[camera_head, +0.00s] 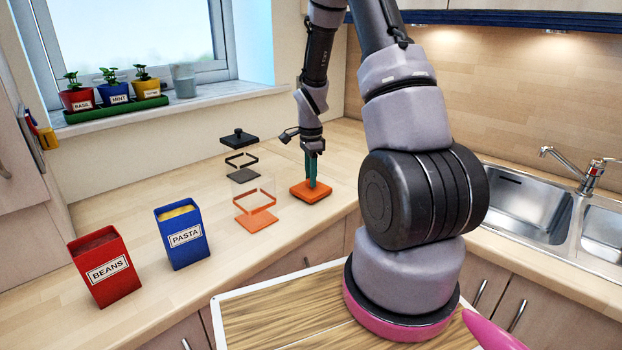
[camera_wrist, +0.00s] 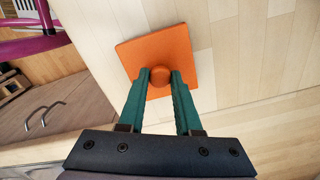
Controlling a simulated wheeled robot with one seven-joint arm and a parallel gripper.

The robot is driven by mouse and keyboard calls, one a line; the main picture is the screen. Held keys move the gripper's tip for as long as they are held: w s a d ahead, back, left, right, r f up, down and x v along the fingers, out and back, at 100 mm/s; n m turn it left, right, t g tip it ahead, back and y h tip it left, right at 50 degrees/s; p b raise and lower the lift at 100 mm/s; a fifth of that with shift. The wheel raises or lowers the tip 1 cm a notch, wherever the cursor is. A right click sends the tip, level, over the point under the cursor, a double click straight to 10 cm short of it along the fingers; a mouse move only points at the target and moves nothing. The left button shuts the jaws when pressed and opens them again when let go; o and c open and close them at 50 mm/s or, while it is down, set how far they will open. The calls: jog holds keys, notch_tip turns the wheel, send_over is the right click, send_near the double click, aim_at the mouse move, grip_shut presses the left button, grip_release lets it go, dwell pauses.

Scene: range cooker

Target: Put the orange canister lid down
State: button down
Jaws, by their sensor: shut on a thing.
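The orange canister lid (camera_head: 311,190) is a square slab with a round knob, at or just above the wooden counter; I cannot tell if it touches. It also shows in the wrist view (camera_wrist: 146,50). My gripper (camera_head: 311,170) points down with its teal fingers shut on the lid's knob, as the wrist view shows (camera_wrist: 160,76). The clear canister with an orange band and base (camera_head: 256,207) stands open on the counter, left of the lid.
A second clear canister with dark trim (camera_head: 242,163) stands behind, near a black lid (camera_head: 238,138). A blue pasta box (camera_head: 182,235) and a red beans box (camera_head: 104,268) stand at the left. Bare counter (camera_head: 345,160) lies right of the lid, before the sink (camera_head: 525,205).

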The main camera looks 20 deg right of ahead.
jog(key=shift+f, duration=0.3)
jog(key=c, duration=0.6)
grip_release()
jog(key=shift+f, duration=0.1)
notch_tip(320, 180, up, 12)
jog(key=s+a+r+n+t, duration=0.25)
jog(key=s+r, duration=0.25)
jog(key=r, duration=0.3)
jog(key=s+a+r+n+t, duration=0.15)
jog(key=s+r+n, duration=0.25)
jog(key=r, duration=0.4)
jog(key=s+a+r+n+t+y, duration=0.1)
jog(key=s+a+r+n, duration=0.1)
jog(key=s, duration=0.5)
jog(key=s+a+r+n+t+y, duration=0.1)
jog(key=s+a+r+n+t, duration=0.1)
jog(key=s+r+n, duration=0.3)
jog(key=shift+s+a+r, duration=0.2)
jog(key=shift+s+r, duration=0.15)
jog(key=shift+s, duration=0.55)
